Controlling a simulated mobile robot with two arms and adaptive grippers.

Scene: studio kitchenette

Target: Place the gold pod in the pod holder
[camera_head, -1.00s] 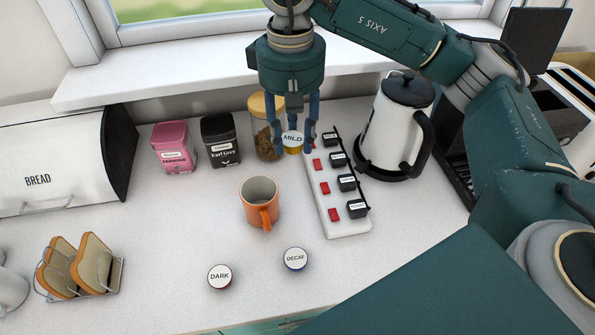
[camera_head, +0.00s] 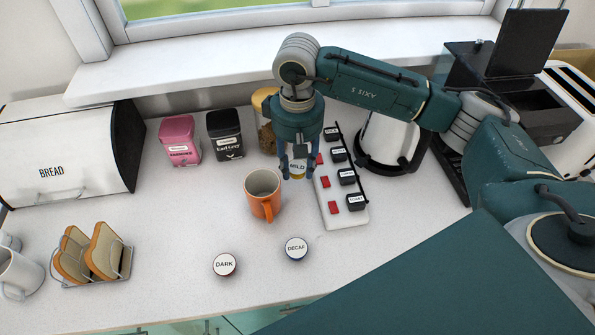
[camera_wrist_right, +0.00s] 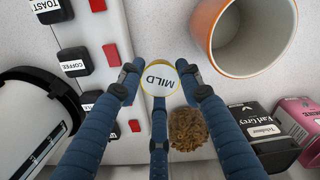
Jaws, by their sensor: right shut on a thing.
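The gold pod (camera_head: 297,169) has a white lid marked MILD and a yellow rim. It sits between the fingers of my right gripper (camera_head: 298,170), which is shut on it beside the orange mug and the white switch strip. In the right wrist view the pod (camera_wrist_right: 160,78) is held among the blue fingers (camera_wrist_right: 160,85), lid facing the camera. Whether it touches the counter is unclear. I cannot make out the pod holder for certain; a black machine (camera_head: 525,105) with a raised lid stands at the right, partly behind my arm. My left gripper is not in view.
The orange mug (camera_head: 262,195) is close left of the gripper, the white switch strip (camera_head: 345,216) close right. A white kettle (camera_head: 388,140) and a jar (camera_head: 266,140) stand behind. The DARK pod (camera_head: 224,265) and DECAF pod (camera_head: 296,248) lie on the open front counter.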

